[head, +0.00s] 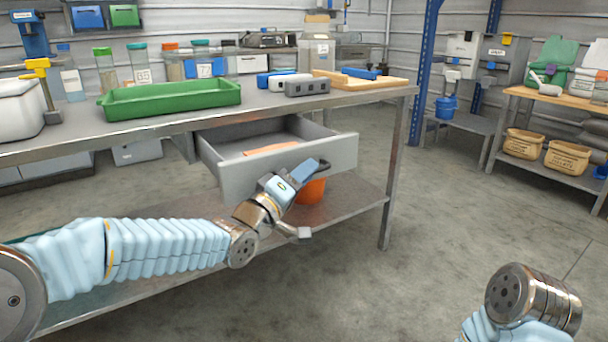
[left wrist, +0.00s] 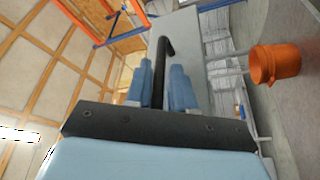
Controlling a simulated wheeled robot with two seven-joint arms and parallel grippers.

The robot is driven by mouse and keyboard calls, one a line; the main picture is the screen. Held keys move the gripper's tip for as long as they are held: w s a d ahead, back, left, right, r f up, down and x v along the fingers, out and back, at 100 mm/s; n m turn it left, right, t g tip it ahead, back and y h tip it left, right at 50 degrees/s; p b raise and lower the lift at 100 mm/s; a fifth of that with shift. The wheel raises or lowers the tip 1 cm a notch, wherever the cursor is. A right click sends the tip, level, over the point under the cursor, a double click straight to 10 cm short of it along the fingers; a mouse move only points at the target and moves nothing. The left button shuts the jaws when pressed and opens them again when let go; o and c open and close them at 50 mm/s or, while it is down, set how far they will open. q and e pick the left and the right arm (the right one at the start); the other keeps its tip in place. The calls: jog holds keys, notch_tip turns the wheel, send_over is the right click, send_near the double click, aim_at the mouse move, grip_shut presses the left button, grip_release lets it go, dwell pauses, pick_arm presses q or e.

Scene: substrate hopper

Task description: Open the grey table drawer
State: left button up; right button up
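The grey table drawer (head: 235,178) is pulled out from under the workbench, and its inside shows in the head view. An orange item (head: 271,148) lies in it. My left gripper (head: 312,170) is at the front of the drawer, at the dark handle (head: 323,165). In the left wrist view the black handle bar (left wrist: 165,47) runs between the two blue fingers of my left gripper (left wrist: 160,85), which look closed on it. My right arm shows at the lower right of the head view, but its gripper is out of the picture.
The workbench (head: 70,130) carries a green tray (head: 170,99), jars and boxes. An orange bucket (head: 312,190) stands on the lower shelf behind my left gripper. A metal table leg (head: 394,185) is to the right.

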pick_arm(q)
jog(key=v, duration=1.3)
jog(key=shift+s+a, duration=0.3)
notch_tip(320, 180, down, 34)
jog(key=a+g+y, duration=0.2)
jog(key=g+y, duration=0.4)
jog(key=g, duration=0.2)
jog(key=s+f+m+g+y, duration=0.1)
jog(key=s+f+m+g, duration=0.2)
jog(key=s+f+g, duration=1.05)
jog(key=s+r+t+p, duration=0.5)
jog(key=r+p, duration=0.4)
jog(key=p, duration=0.6)
jog(key=shift+d, duration=0.5)
